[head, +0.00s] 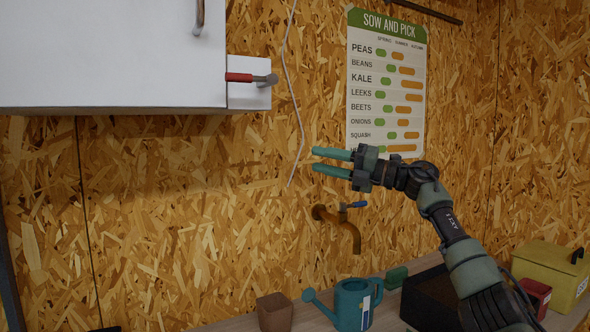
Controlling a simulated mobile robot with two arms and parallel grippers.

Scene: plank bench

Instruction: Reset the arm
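My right gripper (315,160) is raised in front of the chipboard wall, its two teal fingers pointing left. The fingers are apart, with nothing between them. My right arm (455,235) reaches up from the lower right, bent at the wrist. In the picture the gripper overlaps the bottom of the planting chart and sits above the brass tap. My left gripper is not in view.
A white cabinet (110,55) with a red-handled lever (250,78) hangs upper left. The chart (386,85) and brass tap (345,232) are on the wall. Below are a brown pot (274,312), teal watering can (352,304), dark tray (430,297) and yellow box (548,272).

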